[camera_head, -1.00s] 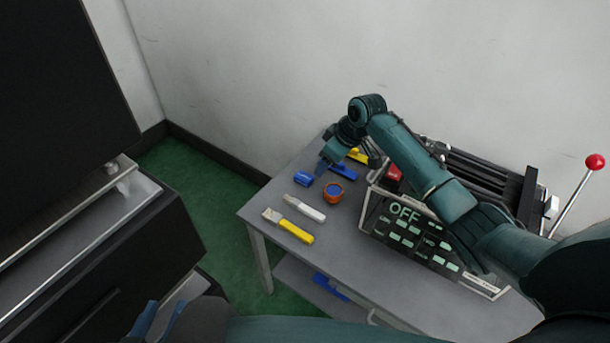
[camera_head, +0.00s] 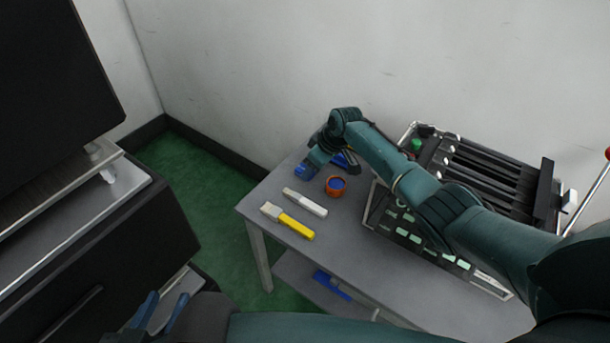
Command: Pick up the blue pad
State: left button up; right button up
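A small blue block (camera_head: 301,173), the likeliest blue pad, lies near the table's far left edge. A round orange tin (camera_head: 336,185) with a blue inside sits just right of it. My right gripper (camera_head: 318,166) points down right at the blue block and partly covers it. Whether it touches the block, and how far its fingers are apart, I cannot tell. My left gripper (camera_head: 160,312) is low at the bottom left, away from the table, with its two blue fingers apart and nothing between them.
On the grey table (camera_head: 350,243) lie a white-handled tool (camera_head: 305,202) and a yellow-handled tool (camera_head: 288,221). Another blue item (camera_head: 346,160) is partly behind my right gripper. A lever panel (camera_head: 480,170) fills the right. A black cabinet (camera_head: 110,240) stands left; a wall is behind.

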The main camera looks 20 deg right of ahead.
jog(key=shift+b+x, duration=0.35)
jog(key=shift+x, duration=0.85)
jog(key=shift+c, duration=0.6)
jog(key=c, duration=0.9)
